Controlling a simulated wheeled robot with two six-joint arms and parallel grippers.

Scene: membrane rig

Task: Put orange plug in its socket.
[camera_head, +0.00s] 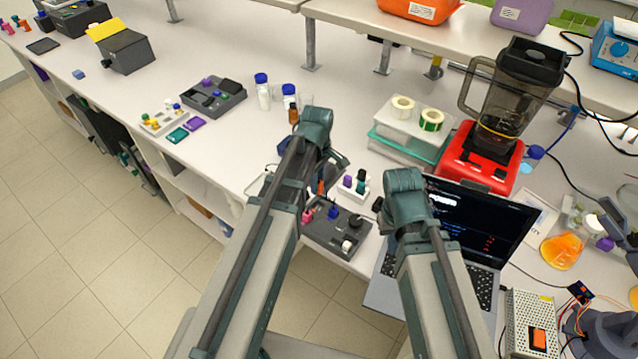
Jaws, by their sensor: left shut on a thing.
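A small orange plug (321,187) shows just below my left gripper (322,179), which is shut on it. The plug is upright above the back left edge of a dark grey socket block (328,238). I cannot tell whether it touches the block. The block holds a pink plug (307,216), a blue plug (333,212) and a white piece (347,245). My left arm hides the block's left part, and I cannot make out the orange socket. My right gripper is mostly hidden behind its own wrist, beside the laptop; I cannot see its jaw gap.
A white rack (353,187) with purple and dark green plugs stands just behind the block. An open laptop (476,225) lies to the right, under my right arm. Bottles (263,92) and a red blender (482,158) stand farther back. The bench's front edge is close to the block.

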